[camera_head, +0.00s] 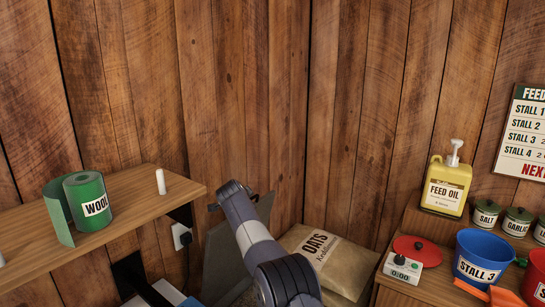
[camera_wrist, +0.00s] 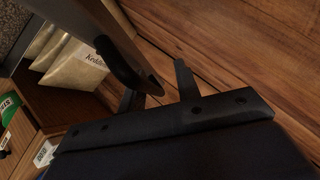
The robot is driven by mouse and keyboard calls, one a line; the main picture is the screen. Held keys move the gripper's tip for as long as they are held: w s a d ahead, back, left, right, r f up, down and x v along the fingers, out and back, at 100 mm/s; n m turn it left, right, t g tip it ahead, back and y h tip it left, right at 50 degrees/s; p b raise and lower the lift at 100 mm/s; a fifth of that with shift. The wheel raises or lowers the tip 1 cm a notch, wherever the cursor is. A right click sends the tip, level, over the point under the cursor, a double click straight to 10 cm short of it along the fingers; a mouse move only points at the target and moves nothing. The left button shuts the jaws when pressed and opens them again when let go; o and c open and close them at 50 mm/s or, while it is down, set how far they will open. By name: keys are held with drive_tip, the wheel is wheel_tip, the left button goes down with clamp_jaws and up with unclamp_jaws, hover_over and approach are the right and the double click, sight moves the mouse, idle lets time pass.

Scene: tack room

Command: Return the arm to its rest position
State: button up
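My arm rises from the bottom middle of the head view, with my gripper (camera_head: 238,193) at its top in front of the wooden wall. In the wrist view my gripper (camera_wrist: 160,85) shows two dark fingers standing apart, with a gap between them. A grey panel (camera_head: 222,250) stands tilted behind my arm. A grey panel with a dark curved handle (camera_wrist: 120,65) also shows close to the fingers in the wrist view, its edge overlapping the left finger. I cannot tell whether it touches them. No held object is visible.
A wooden shelf (camera_head: 150,203) at left carries a green wool roll (camera_head: 88,202) and a white peg (camera_head: 160,181). An oats sack (camera_head: 322,262) lies right of my arm. The right bench holds a scale (camera_head: 402,268), feed oil jug (camera_head: 446,187) and blue bucket (camera_head: 478,258).

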drive_tip(key=d+b+v, duration=0.1)
drive_tip(key=b+v, duration=0.4)
drive_tip(key=v, duration=0.5)
drive_tip(key=p+x, duration=0.2)
drive_tip(key=x, duration=0.1)
drive_tip(key=p+x, duration=0.2)
drive_tip(key=x, duration=0.1)
drive_tip(key=a+p+x, duration=0.1)
drive_tip(key=x, duration=0.3)
drive_tip(key=shift+w+p, duration=0.1)
drive_tip(key=shift+p, duration=0.3)
drive_tip(key=shift+f+b, duration=0.3)
drive_tip(key=shift+b, duration=0.1)
drive_tip(key=shift+d+f+b, duration=0.2)
drive_tip(key=shift+d+b, duration=0.1)
drive_tip(key=shift+b, duration=0.35)
drive_tip(key=b, duration=0.1)
drive_tip(key=s+d+b, duration=0.1)
drive_tip(key=shift+s+d+f+b, duration=0.1)
drive_tip(key=shift+d+f+b, duration=0.1)
drive_tip(key=shift+d+b, duration=0.1)
drive_tip(key=shift+d, duration=0.1)
